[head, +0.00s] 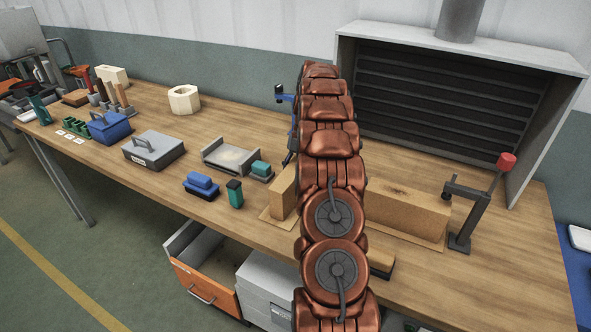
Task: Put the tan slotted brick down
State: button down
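My copper-coloured arm rises up the middle of the head view, and its far end hides my gripper. I cannot see what the gripper holds, if anything. No brick with a clear slot shows. A long tan block (408,208) lies on a thin board right of my arm, with a dark mark on its top. A tan piece (284,192) shows just left of my arm, also on a thin board. My arm covers the space between the two, so I cannot tell whether they are one thing.
The wooden bench (490,290) has bare room at front right. A dark clamp stand (470,215) with a red knob stands right of the block, before a grey vented hood (560,130). Left are a teal bottle (235,193), blue brush (202,184), metal tray (230,157) and grey box (153,150).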

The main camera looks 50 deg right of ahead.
jog(key=shift+c, duration=1.7)
grip_release()
jog(key=shift+r, duration=0.1)
